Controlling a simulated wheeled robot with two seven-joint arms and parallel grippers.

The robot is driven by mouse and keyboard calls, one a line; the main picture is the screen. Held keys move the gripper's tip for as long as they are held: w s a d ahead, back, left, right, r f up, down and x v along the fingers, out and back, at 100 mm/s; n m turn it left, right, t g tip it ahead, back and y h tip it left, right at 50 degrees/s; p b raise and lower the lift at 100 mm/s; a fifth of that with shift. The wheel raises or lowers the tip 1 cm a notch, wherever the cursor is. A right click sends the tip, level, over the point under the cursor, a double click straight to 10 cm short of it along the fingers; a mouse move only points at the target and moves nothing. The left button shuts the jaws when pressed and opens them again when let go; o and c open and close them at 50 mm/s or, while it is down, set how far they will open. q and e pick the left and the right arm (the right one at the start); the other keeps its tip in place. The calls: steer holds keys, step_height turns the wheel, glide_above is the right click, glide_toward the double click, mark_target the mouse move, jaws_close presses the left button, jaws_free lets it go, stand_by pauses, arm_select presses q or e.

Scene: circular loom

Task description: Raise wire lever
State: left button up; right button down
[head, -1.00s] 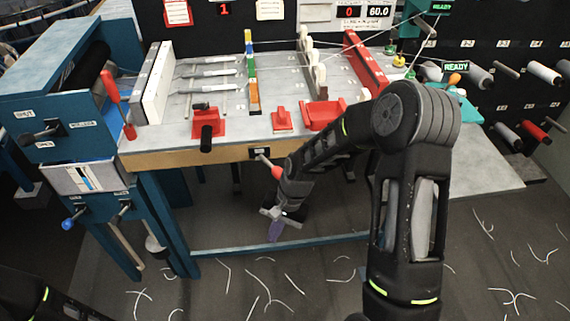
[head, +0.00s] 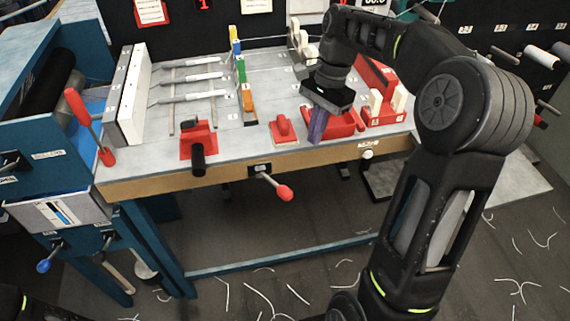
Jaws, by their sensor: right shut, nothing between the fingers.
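A lever with a red knob (head: 285,192) sticks out from a small dark plate on the table's front edge, its knob end pointing down and to the right. Another lever with a red handle (head: 82,108) stands tilted at the table's left end. No readable label tells which is the wire lever. My right gripper (head: 318,126) points down over the front right of the tabletop, in front of a red block, with its purple fingers shut and empty. It is above and to the right of the front lever, apart from it. My left gripper is out of view.
The grey table (head: 215,115) carries a red clamp with a black handle (head: 198,145), a small red block (head: 283,130), a coloured strip (head: 241,78) and metal rods. A red holder with white pieces (head: 384,108) is right of my gripper. Spools hang at right.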

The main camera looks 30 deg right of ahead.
mark_target(277, 185)
steer(key=a+f+p, duration=0.1)
steer(key=a+f, duration=0.2)
steer(key=f, duration=0.2)
steer(key=s+a+f, duration=0.1)
steer(key=a+f, duration=0.2)
steer(key=f, duration=0.2)
steer(key=shift+s+f+p, duration=0.2)
steer(key=shift+f+p, duration=0.05)
steer(key=shift+p, duration=0.1)
